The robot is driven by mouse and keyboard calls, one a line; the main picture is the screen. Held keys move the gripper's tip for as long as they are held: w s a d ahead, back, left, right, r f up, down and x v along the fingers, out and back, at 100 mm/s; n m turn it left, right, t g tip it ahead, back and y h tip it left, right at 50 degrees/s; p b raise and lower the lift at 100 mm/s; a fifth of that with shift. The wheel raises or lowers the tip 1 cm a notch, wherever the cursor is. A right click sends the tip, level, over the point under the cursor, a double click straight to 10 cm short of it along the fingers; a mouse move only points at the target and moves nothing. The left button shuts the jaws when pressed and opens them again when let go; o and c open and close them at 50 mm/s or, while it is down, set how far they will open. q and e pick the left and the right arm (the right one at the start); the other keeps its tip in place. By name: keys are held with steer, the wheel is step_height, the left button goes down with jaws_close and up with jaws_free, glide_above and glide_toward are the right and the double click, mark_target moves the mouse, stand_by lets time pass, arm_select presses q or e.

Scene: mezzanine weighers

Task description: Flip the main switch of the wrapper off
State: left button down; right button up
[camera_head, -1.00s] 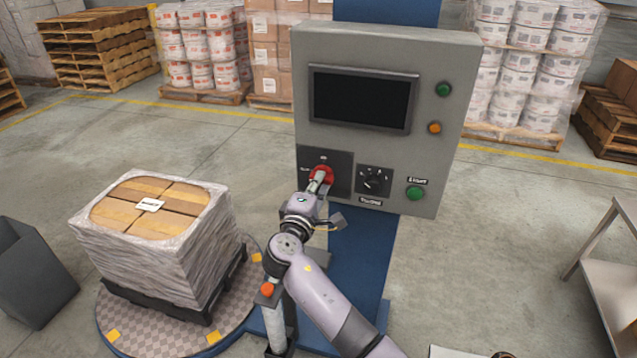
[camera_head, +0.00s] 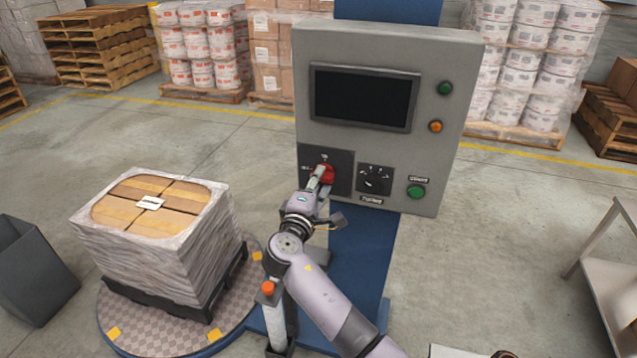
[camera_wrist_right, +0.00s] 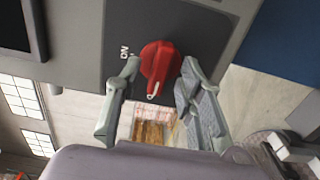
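The wrapper's main switch is a red rotary knob (camera_head: 328,173) on a dark plate at the lower left of the grey control box (camera_head: 446,60). In the right wrist view, the knob (camera_wrist_right: 160,62) has an "ON" label to its left, and its white pointer mark is at its lower end, away from that label. My right gripper (camera_head: 320,180) is at the knob. In the wrist view its fingers (camera_wrist_right: 161,80) straddle the knob, with narrow gaps visible on both sides, so it looks open. My left gripper is not in view.
A black selector dial (camera_head: 374,180) and a green button (camera_head: 416,192) sit right of the switch. A wrapped pallet load (camera_head: 150,240) stands on the turntable (camera_head: 125,325) at left. An orange-topped post (camera_head: 268,288) is close to my right arm. A metal table (camera_head: 610,290) is at right.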

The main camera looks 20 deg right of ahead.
steer(key=v, duration=1.1)
steer(key=shift+s+a, duration=0.25)
steer(key=shift+s, duration=0.05)
step_height(320, 180, down, 23)
steer(key=s+n+g+y, duration=0.2)
steer(key=g+y, duration=0.1)
steer(key=y, duration=0.2)
steer(key=s+d+f+m+g+y, duration=0.15)
steer(key=s+f, duration=0.25)
steer(key=f, duration=0.5)
steer(key=s+f+n+g+y, duration=0.1)
steer(key=s+f+g, duration=0.2)
steer(key=s+f, duration=0.35)
steer(key=s+d+f+m+g+y, duration=0.1)
steer(key=s+d+f+m+g, duration=0.1)
steer(key=s+f, duration=0.7)
steer(key=s+d+f+m+g+y, duration=0.1)
steer(key=s+d+f+m+g, duration=0.15)
steer(key=s+f, duration=0.65)
steer(key=s+d+f+m+g, duration=0.1)
steer(key=s+d+f+m, duration=0.1)
steer(key=s, duration=0.7)
steer(key=s+d+f+m+g, duration=0.1)
steer(key=s+d+f+m, duration=0.1)
steer(key=s, duration=0.8)
steer(key=shift+s+d+f+m, duration=0.25)
steer(key=shift+d+f+m, duration=0.05)
steer(key=shift+f+m, duration=0.65)
